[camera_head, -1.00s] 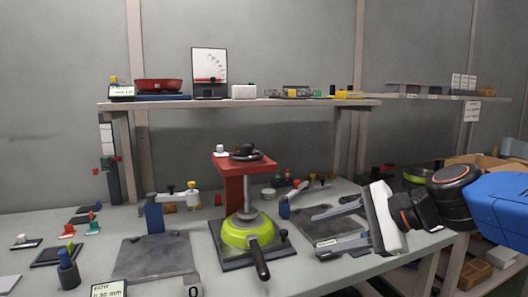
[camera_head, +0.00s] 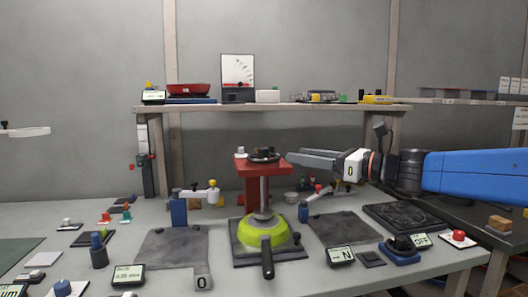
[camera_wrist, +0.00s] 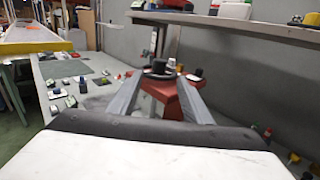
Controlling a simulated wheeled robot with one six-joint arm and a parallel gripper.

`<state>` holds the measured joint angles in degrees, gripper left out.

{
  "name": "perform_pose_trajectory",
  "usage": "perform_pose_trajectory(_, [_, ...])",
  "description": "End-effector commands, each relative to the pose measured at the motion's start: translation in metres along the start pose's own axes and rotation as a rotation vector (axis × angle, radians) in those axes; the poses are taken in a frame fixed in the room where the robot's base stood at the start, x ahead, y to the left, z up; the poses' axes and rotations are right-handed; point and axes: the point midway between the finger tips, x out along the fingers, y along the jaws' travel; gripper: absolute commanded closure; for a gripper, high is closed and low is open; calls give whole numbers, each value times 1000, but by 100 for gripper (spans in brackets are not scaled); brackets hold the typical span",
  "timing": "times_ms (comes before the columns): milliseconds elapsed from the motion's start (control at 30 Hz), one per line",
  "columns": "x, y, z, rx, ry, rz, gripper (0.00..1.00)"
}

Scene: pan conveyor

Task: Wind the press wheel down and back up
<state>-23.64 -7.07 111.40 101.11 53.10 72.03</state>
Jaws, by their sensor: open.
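The red press (camera_head: 254,179) stands on the bench with a dark wheel (camera_head: 264,155) flat on its top. Its ram comes down onto a bright green pan (camera_head: 262,234) lying on a dark plate (camera_head: 290,252). My gripper (camera_head: 290,158) is at about wheel height, just right of the wheel, pointing left. In the wrist view the two grey fingers of my gripper (camera_wrist: 162,90) are apart, and the wheel (camera_wrist: 158,70) shows beyond and between their tips. The jaws look empty. I cannot tell whether a finger touches the wheel.
A shelf (camera_head: 290,107) above holds a red pan (camera_head: 188,89), a dial gauge (camera_head: 238,68) and small boxes. A blue clamp stand (camera_head: 179,209) is left of the press. Dark plates (camera_head: 345,228), displays and a red button (camera_head: 459,236) lie to the right.

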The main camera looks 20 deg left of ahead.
Motion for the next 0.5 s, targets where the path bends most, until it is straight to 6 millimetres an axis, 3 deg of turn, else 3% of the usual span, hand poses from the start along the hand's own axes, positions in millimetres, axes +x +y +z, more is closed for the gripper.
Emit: perform_pose_trajectory(500, [92,1,-1,-1,2,3,55])
